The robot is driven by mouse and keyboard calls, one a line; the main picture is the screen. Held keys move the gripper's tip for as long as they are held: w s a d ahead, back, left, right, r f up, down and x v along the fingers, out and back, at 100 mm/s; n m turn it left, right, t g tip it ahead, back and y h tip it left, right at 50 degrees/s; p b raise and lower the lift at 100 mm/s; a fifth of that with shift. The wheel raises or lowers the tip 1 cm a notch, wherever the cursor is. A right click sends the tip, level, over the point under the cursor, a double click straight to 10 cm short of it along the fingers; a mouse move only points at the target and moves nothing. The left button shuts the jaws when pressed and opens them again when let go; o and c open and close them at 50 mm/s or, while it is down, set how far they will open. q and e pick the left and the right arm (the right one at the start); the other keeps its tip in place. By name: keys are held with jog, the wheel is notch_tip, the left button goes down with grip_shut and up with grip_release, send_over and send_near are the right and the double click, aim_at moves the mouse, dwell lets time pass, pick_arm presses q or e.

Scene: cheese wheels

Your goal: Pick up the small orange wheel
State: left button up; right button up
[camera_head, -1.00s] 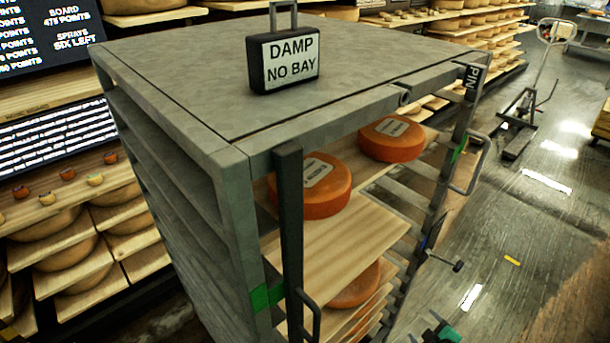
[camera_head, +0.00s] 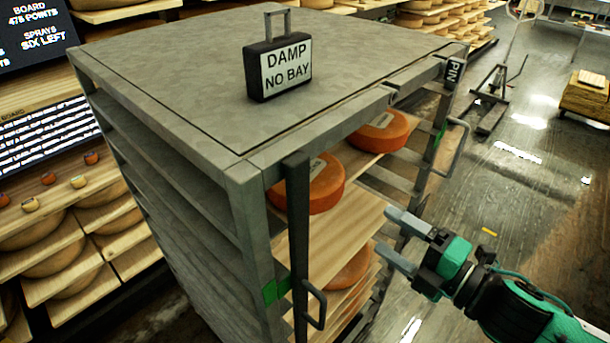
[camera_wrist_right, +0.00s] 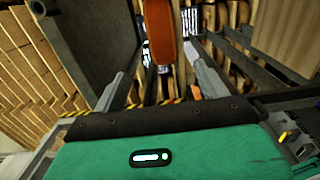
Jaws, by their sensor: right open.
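Several orange cheese wheels lie on boards in the grey rack (camera_head: 200,95). One orange wheel (camera_head: 318,192) with a pale label is at the front of the top board, partly behind a dark upright. A second orange wheel (camera_head: 383,132) lies farther back to the right. A third (camera_head: 348,268) sits on a lower board. I cannot tell which is the small one. My right gripper (camera_head: 383,231) is open and empty, outside the rack's right side. In the wrist view an orange wheel (camera_wrist_right: 158,35) shows edge-on, ahead between the open fingers (camera_wrist_right: 164,50). My left gripper is out of view.
A black-and-white sign (camera_head: 280,68) reading "DAMP NO BAY" stands on the rack top. The rack's upright (camera_head: 297,245) and handle (camera_head: 316,306) stand at the front corner. Shelves with cheeses line the left. The floor (camera_head: 500,190) to the right is largely clear.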

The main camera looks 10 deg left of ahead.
jog(key=p, duration=0.2)
send_near(335, 198)
jog(key=x, duration=0.3)
jog(key=shift+w+a+p, duration=0.3)
jog(key=shift+w+a, duration=0.1)
jog(key=shift+a, duration=0.2)
jog(key=shift+w+a+r+p, duration=0.1)
jog(key=shift+w+a+p, duration=0.2)
jog(key=shift+a+p, duration=0.1)
jog(key=p+x, duration=0.2)
jog(key=x, duration=0.1)
jog(key=shift+w, duration=0.1)
jog(key=shift+w+a+f, duration=0.3)
jog(key=shift+w+a, duration=0.05)
jog(key=shift+a, duration=0.2)
jog(key=shift+d, duration=0.1)
jog(key=c, duration=1.4)
jog(key=shift+r, duration=0.15)
grip_shut()
